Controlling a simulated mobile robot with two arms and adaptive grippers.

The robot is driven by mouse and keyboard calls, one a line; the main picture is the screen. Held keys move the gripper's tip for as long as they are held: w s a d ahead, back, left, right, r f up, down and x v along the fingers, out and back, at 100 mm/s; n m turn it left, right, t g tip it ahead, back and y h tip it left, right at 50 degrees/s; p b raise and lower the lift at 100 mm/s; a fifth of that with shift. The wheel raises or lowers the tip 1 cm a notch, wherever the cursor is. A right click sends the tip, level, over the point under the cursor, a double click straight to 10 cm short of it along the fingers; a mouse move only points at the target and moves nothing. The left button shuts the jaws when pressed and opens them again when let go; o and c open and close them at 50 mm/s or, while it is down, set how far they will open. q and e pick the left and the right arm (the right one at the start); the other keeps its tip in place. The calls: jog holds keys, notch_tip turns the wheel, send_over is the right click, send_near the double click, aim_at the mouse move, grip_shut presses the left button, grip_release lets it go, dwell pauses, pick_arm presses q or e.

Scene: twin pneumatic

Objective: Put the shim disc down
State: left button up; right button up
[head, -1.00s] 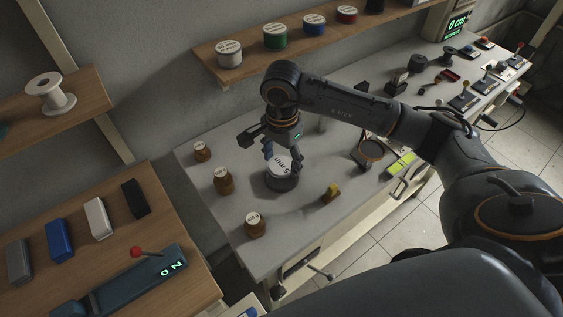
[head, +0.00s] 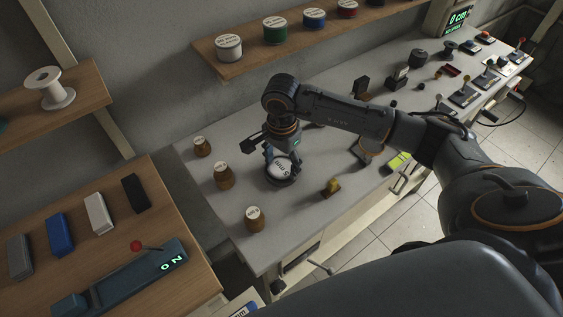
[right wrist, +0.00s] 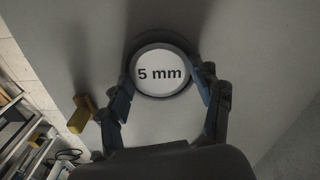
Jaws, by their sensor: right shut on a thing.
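The shim disc (head: 281,168) is round with a white top that reads "5 mm" in the right wrist view (right wrist: 160,73). It lies flat, over or in a dark round base (head: 285,182) on the grey workbench; I cannot tell whether it rests on that base. My right gripper (head: 283,160) points down at it. In the right wrist view its blue-padded fingers (right wrist: 163,90) are shut on the disc from both sides. My left gripper is not in view.
Several brown weights, one of them (head: 254,219) nearest, stand along the bench's left edge. A small yellow block (head: 331,187) sits right of the disc. Tools crowd the bench's far right. A shelf of spools (head: 229,47) runs above. Bare bench (head: 290,235) lies in front.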

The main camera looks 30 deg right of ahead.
aim_at(282, 168)
jog(key=shift+s+f, duration=0.15)
jog(key=shift+f, duration=0.15)
jog(key=shift+s+a, duration=0.1)
jog(key=o, duration=1.2)
jog(key=shift+f, duration=0.1)
jog(key=shift+w, duration=0.25)
jog(key=shift+r+p, duration=0.6)
jog(key=shift+r, duration=0.5)
jog(key=shift+r+b, duration=1.2)
jog(key=shift+r, duration=4.45)
